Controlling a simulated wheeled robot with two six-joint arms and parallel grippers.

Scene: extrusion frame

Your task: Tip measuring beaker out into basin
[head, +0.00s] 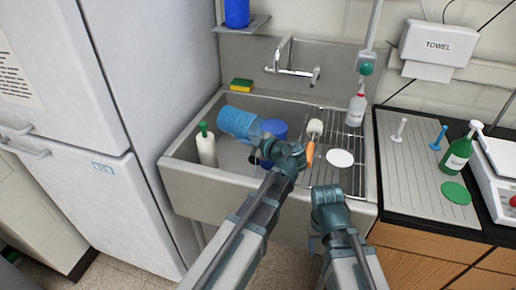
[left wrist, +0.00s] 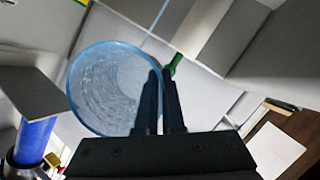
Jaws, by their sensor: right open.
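The measuring beaker (head: 236,121), clear with a blue tint, lies tipped on its side in the air over the sink basin (head: 181,150). My left gripper (head: 264,146) is at its right end. In the left wrist view the beaker's round end (left wrist: 105,90) is beside my close-set fingers (left wrist: 161,100), one of which overlaps its edge, so the gripper looks shut on the beaker. I cannot tell whether liquid is inside or running out. My right gripper (head: 316,240) is low by the basin's front edge, open, its fingers hard to make out.
In the basin stand a white bottle with a green cap (head: 206,148) and a blue container (head: 273,130). A sponge (head: 241,85) lies on the back rim, left of the tap (head: 291,71).

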